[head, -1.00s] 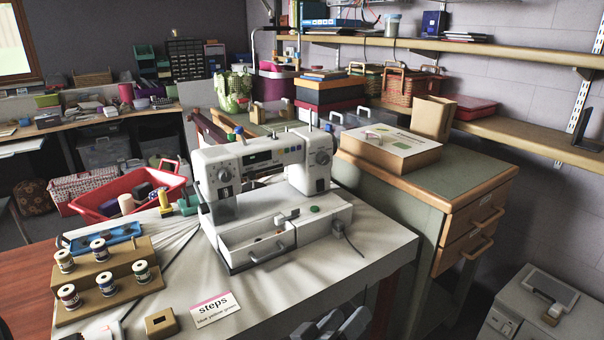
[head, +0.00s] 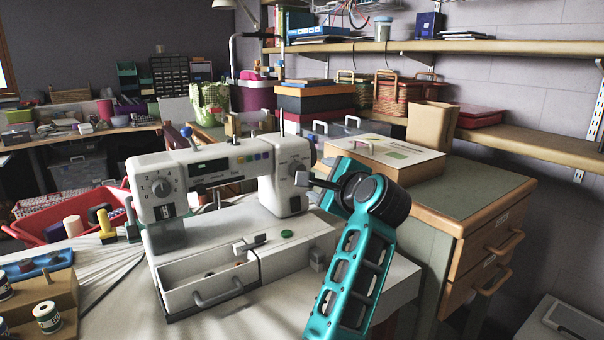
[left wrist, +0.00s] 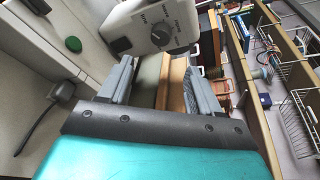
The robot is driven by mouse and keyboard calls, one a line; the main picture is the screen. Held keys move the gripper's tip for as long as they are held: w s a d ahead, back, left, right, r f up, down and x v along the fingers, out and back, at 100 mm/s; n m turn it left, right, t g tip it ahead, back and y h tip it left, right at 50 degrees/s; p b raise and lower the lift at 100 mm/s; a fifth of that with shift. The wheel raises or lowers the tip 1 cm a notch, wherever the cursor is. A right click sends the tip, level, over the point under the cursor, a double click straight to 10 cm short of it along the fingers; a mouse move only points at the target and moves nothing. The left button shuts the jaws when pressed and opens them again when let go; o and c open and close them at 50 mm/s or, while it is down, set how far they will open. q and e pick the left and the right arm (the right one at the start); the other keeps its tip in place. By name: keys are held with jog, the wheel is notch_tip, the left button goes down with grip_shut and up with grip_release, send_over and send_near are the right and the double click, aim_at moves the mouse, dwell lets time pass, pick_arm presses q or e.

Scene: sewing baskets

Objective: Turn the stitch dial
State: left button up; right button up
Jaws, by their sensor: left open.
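The white sewing machine (head: 215,172) stands on the pale table. It has a grey dial (head: 297,168) at its right end and another dial (head: 160,187) on its left head. Which is the stitch dial I cannot tell from the labels. My left gripper (head: 316,183) is just right of the right-end dial, its fingers partly hidden behind my teal arm. In the left wrist view, my left gripper (left wrist: 158,72) is open and empty. The right-end dial (left wrist: 160,36), with small markings around it, lies just beyond the fingertips, apart from them. My right gripper is out of view.
An open drawer (head: 215,290) juts from the machine base, with a green button (head: 287,233) above it. A flat box (head: 385,155) stands on the cabinet behind my arm. Thread spools (head: 47,317) and a red basket (head: 45,232) are at left.

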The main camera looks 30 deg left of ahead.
pick_arm(q)
jog(key=x, duration=1.1)
jog(key=shift+b, duration=0.45)
jog(key=shift+a, duration=0.1)
jog(key=shift+c, duration=0.2)
jog(key=c, duration=1)
